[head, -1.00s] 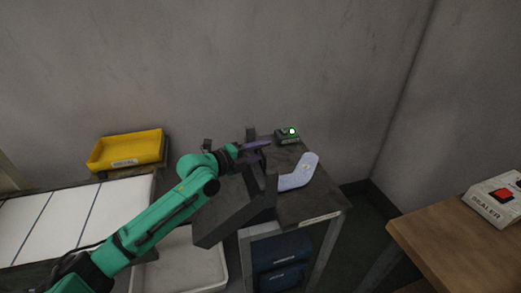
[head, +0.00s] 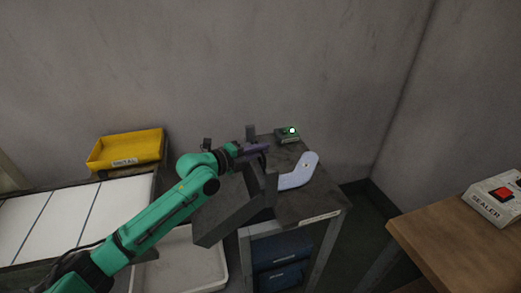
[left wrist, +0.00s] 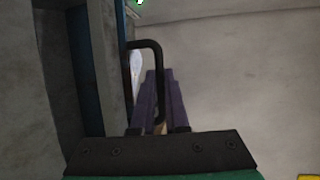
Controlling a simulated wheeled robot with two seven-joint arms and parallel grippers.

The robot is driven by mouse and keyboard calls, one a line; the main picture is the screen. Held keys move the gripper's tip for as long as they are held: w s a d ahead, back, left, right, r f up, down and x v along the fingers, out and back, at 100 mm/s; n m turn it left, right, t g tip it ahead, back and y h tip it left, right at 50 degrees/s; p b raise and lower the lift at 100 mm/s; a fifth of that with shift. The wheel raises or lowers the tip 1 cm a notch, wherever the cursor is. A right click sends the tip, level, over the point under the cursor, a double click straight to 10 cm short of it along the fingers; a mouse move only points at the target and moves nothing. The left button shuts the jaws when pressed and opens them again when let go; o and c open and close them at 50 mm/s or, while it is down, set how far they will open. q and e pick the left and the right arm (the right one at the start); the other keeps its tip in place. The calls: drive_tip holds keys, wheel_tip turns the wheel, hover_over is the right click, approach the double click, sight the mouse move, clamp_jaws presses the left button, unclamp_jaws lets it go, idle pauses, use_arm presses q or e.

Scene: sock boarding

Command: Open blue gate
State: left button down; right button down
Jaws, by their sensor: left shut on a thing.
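My left gripper (head: 262,149) is over the back of the dark stand, beside the grey chute-like block (head: 235,215). In the left wrist view its purple fingers (left wrist: 159,75) lie on both sides of a black bar handle (left wrist: 158,60) and are shut on it. The handle joins a narrow blue panel edge (left wrist: 121,60), which looks like the blue gate, seen nearly edge-on between grey walls. In the head view the gate's face is hidden behind the block and my arm. My right gripper is not in view.
A pale blue sock-shaped piece (head: 297,173) lies on the dark stand top (head: 310,205). A small box with a green light (head: 288,134) stands behind it. A yellow tray (head: 126,149) is at left, a sealer box (head: 497,200) at right.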

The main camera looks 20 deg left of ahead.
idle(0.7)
use_arm(q)
wheel_tip(320, 180, up, 6)
drive_tip(key=shift+r+p, duration=0.1)
drive_tip(key=shift+p, duration=0.85)
drive_tip(key=c, duration=0.9)
unclamp_jaws()
drive_tip(key=shift+a, duration=0.1)
drive_tip(key=p+v, duration=1.2)
drive_tip(key=v, duration=0.2)
drive_tip(key=shift+s+a, duration=0.15)
drive_tip(key=shift+s, duration=0.1)
